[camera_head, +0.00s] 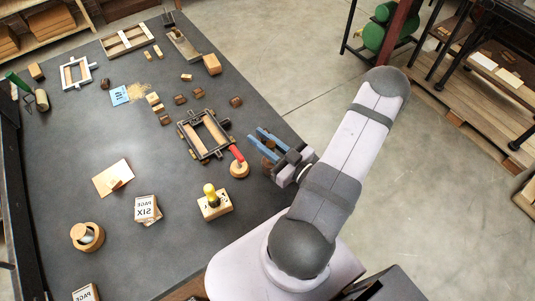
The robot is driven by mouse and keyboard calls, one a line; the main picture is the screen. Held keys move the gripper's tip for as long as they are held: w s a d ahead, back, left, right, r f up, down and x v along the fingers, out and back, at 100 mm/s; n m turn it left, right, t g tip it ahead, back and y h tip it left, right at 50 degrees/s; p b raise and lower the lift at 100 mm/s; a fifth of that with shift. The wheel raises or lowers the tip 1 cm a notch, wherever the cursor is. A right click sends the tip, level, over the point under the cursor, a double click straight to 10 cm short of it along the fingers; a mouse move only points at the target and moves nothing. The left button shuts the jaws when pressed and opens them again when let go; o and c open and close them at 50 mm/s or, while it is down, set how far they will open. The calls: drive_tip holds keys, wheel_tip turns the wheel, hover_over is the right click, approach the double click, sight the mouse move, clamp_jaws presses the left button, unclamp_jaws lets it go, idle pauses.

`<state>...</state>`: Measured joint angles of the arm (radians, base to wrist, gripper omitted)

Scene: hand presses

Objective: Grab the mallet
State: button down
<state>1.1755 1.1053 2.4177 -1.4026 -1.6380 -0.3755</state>
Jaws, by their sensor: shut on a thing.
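My gripper (264,139) is at the right edge of the dark table, right of the framed press bed. Its two blue fingers point up and left and are shut on a small brown wooden thing (270,144), which I take to be the mallet. Most of it is hidden by the fingers and wrist, so its shape and whether it touches the table cannot be told.
A yellow-knobbed block (214,205) and a lettered block (146,208) stand nearer. The table's middle left is mostly clear.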

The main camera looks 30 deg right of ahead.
drive_tip(key=shift+r, duration=0.15)
wheel_tip(320, 180, up, 10)
drive_tip(key=p, duration=0.3)
drive_tip(key=shift+p, duration=0.4)
